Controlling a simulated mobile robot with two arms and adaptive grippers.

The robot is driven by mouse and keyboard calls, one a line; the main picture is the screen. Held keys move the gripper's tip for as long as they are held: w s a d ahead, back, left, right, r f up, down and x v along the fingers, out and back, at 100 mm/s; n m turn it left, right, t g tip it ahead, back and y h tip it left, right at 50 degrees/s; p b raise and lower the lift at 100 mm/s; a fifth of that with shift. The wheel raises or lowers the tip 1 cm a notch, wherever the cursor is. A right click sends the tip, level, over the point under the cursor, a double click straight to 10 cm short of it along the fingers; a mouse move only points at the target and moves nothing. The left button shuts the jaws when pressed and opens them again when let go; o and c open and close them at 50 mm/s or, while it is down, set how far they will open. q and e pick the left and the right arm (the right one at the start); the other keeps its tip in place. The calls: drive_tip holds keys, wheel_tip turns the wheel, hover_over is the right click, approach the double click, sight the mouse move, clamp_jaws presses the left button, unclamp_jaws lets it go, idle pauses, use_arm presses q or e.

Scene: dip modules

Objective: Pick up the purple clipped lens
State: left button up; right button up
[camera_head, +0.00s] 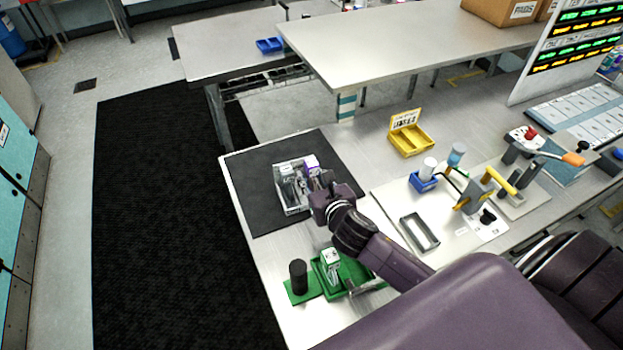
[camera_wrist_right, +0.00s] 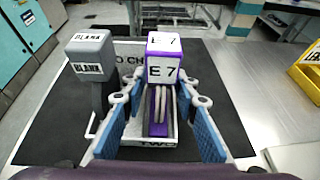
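The purple clipped lens (camera_wrist_right: 163,66), a purple block with white "E 7" labels, stands upright in a light tray (camera_wrist_right: 158,143). In the right wrist view, the blue-padded fingers of my right gripper (camera_wrist_right: 163,112) are open, one on each side of the lens's lower part, with a gap on both sides. The lens's lower end is partly hidden behind pale loops. My left gripper is not in view.
A grey "BLANK" module (camera_wrist_right: 91,58) stands close left of the lens, near the left finger. The tray lies on a black mat (camera_head: 255,205). A green fixture (camera_head: 303,290) is near the table's front edge. A yellow bin (camera_head: 411,140) stands farther back.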

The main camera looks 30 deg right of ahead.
clamp_jaws()
drive_tip(key=shift+r, duration=0.15)
idle(0.4)
